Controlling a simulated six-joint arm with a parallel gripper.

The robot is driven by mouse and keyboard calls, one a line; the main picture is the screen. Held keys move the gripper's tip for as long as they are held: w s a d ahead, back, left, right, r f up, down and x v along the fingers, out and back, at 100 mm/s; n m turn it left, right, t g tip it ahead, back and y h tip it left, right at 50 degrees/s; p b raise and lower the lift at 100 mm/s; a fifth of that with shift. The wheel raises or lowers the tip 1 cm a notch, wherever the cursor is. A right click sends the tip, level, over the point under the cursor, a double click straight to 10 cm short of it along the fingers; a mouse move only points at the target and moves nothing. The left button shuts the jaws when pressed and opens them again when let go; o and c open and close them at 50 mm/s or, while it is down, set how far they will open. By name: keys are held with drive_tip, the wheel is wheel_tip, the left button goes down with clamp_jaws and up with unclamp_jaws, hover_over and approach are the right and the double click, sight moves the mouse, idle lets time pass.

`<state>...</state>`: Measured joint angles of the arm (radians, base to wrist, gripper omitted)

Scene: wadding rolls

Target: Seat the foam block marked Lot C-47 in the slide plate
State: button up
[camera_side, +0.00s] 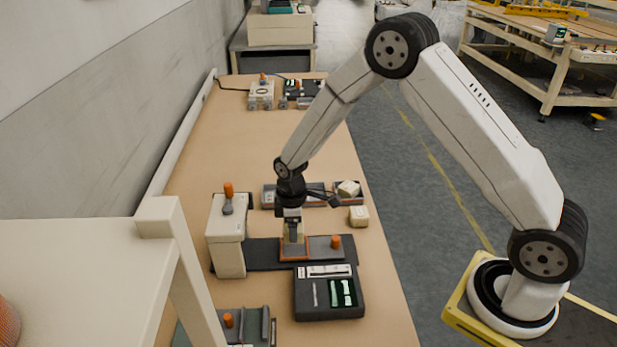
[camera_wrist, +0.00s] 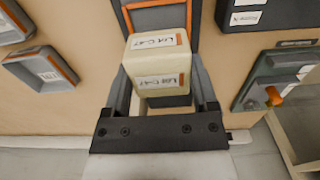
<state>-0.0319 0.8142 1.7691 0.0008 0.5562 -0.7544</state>
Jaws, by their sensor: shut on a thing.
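The cream foam block (camera_wrist: 157,80) has labels reading Lot C-47 on two faces. My gripper (camera_wrist: 160,72) is shut on it, with one finger on each side. In the side view my gripper (camera_side: 292,222) points down with the block (camera_side: 293,236) over the orange-edged pocket of the slide plate (camera_side: 295,256). Whether the block touches the plate is unclear. In the wrist view the orange-edged plate (camera_wrist: 157,18) shows just beyond the block, which hides part of it. An orange knob (camera_side: 336,242) stands on the plate's right part.
A cream machine with an orange lever (camera_side: 228,205) stands left of the plate. A black case (camera_side: 330,311) lies in front. Behind are grey trays (camera_side: 274,196), one holding a pale block (camera_side: 348,188).

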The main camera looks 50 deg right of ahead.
drive_tip(key=shift+f, duration=1.1)
drive_tip(key=shift+f, duration=0.9)
idle(1.0)
drive_tip(key=o, duration=1.1)
drive_tip(key=shift+r, duration=0.15)
drive_tip(key=shift+r, duration=3.85)
drive_tip(key=shift+r, duration=0.1)
